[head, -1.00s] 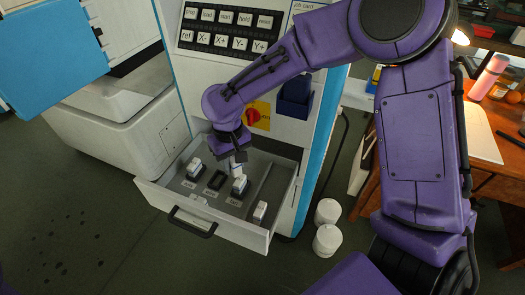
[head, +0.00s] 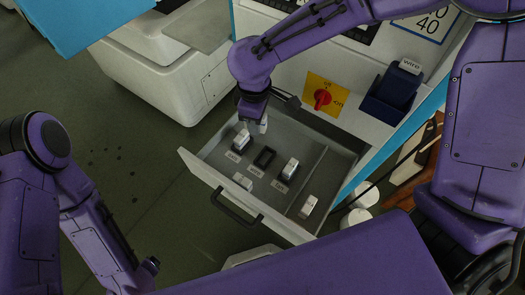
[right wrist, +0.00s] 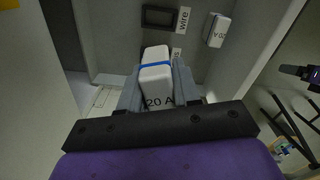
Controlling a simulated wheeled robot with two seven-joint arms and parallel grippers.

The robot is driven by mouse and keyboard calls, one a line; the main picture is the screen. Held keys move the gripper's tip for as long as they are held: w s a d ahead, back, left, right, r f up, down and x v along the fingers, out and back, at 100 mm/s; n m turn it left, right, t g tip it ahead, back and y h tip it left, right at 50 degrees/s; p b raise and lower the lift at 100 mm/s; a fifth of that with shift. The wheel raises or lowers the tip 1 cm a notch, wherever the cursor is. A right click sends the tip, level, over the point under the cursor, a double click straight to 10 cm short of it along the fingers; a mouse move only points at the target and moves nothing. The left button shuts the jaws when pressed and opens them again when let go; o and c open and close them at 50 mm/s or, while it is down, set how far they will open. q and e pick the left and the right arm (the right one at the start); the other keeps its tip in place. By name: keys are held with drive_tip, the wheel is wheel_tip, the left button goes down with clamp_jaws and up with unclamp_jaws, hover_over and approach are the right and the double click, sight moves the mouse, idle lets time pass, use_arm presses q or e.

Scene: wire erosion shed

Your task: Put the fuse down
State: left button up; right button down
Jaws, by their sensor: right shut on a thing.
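My right gripper (head: 261,118) is shut on a white fuse (right wrist: 157,82) with a blue band, marked "20 A" in the right wrist view. It holds this fuse over the back left of the open drawer (head: 330,160). One fuse (head: 241,140) stands in the left part of the labelled row, an empty black holder (head: 265,157) is in the middle, and another fuse (head: 290,168) stands to its right. A loose fuse (head: 243,181) lies near the drawer front. My left arm shows at the left, but its gripper does not.
Another fuse (head: 308,205) lies in the drawer's narrow right compartment. The machine panel has a red switch (head: 322,98) and a dark blue box (head: 397,88) above the drawer. White round containers (head: 355,219) stand on the floor to the right.

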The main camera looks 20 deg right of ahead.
drive_tip(key=s+a+f+n+p, duration=0.15)
drive_tip(key=s+a+n, duration=0.45)
drive_tip(key=a+n, duration=0.6)
drive_tip(key=w+d+f, duration=0.1)
drive_tip(key=d+f, duration=0.2)
drive_tip(key=d, duration=0.1)
drive_tip(key=w+d+f+n+p, duration=0.1)
drive_tip(key=w+d+f, duration=0.1)
drive_tip(key=d, duration=0.3)
drive_tip(key=w+d+f+n, duration=0.1)
drive_tip(key=d+f, duration=0.3)
drive_tip(key=shift+w+d, duration=0.25)
drive_tip(key=shift+d, duration=0.15)
drive_tip(key=f, duration=0.3)
drive_tip(key=shift+d, duration=0.2)
drive_tip(key=shift+w+f, duration=0.15)
drive_tip(key=shift+f, duration=0.15)
use_arm(q)
drive_tip(key=r, duration=0.1)
drive_tip(key=s+r, duration=0.1)
drive_tip(key=r, duration=0.1)
drive_tip(key=shift+s+r, duration=0.15)
drive_tip(key=shift+s, duration=0.05)
